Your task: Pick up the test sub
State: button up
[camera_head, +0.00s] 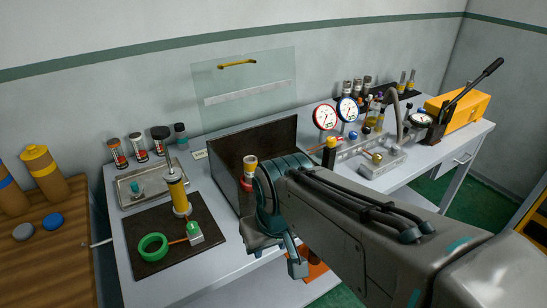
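I cannot tell for sure which item is the test sub. A yellow cylinder with a thin grey top (178,192) stands upright on a dark mat (143,226) at the left of the bench. A small red piece with a pale yellow cap (249,171) shows just left of my wrist, partly hidden by it. My gripper (285,262) hangs at the front edge of the bench, right of the mat. My arm hides much of it, so its opening and any held thing cannot be made out.
A green ring (153,247) lies on the mat beside a small green-topped fitting (194,232). A metal tray (130,188) and several jars stand behind. A dark open box (284,138) with a raised clear panel (243,88) is behind my wrist. Gauges (325,117) and a yellow lever machine (462,108) are right.

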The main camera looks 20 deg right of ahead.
aim_at(251, 172)
jog(key=z, duration=0.55)
jog(key=i, duration=0.25)
jog(key=u, duration=0.35)
jog(key=k, duration=1.25)
jog(key=z, duration=0.6)
jog(key=i, duration=1.55)
jog(key=u, duration=0.55)
